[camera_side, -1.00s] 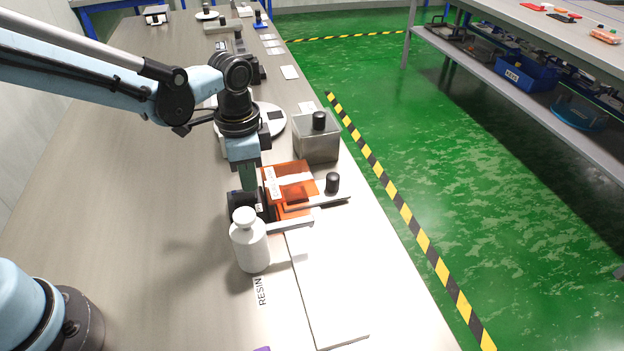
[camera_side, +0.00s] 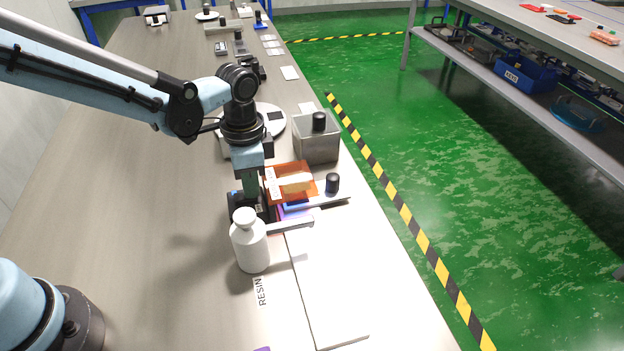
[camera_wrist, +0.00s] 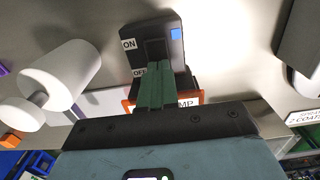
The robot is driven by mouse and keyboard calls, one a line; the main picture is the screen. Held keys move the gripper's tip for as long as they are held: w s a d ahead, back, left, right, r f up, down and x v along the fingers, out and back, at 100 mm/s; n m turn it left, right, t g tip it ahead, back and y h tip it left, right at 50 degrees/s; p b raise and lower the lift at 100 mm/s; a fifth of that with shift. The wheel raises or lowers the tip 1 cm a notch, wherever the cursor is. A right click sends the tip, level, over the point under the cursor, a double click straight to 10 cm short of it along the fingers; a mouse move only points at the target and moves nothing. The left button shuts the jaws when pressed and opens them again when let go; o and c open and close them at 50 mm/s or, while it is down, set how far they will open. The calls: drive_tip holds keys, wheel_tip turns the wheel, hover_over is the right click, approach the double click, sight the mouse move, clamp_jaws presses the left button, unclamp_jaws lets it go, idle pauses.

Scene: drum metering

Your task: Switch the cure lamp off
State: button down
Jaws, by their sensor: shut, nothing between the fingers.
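The cure lamp's black switch box (camera_wrist: 172,50) is in the middle of the wrist view. It has an ON label (camera_wrist: 129,44), an OFF label (camera_wrist: 139,72) and a blue square. My gripper (camera_wrist: 158,66) is shut and empty, its green fingertips at the box beside the OFF label. They cover part of the switch, and I cannot tell whether they touch it or how it is set. In the side view, my gripper (camera_side: 251,196) is down at the black box, beside the lamp's orange shield (camera_side: 305,170). A pale patch shows through the shield, with blue and purple below it.
A white bottle (camera_side: 250,245) stands close in front of the box, by the RESIN label. A grey block with a black knob (camera_side: 317,146) stands behind the shield. A black knob (camera_side: 332,183) is to the right. A long white board (camera_side: 325,290) lies in front.

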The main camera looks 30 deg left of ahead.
sight(242, 197)
drive_tip(key=shift+w+d+f, duration=0.1)
drive_tip(key=shift+d+f, duration=0.1)
drive_tip(key=shift+f, duration=0.2)
drive_tip(key=shift+s+a+r, duration=0.15)
drive_tip(key=shift+s+a, duration=0.35)
drive_tip(key=shift+a, duration=0.15)
wheel_tip(242, 197, up, 15)
drive_tip(key=shift+w+d, duration=0.25)
drive_tip(key=shift+d, duration=0.1)
idle(0.4)
drive_tip(key=shift+f, duration=0.2)
drive_tip(key=shift+s+a+r, duration=0.1)
drive_tip(key=shift+s+a, duration=0.35)
drive_tip(key=shift+s, duration=0.15)
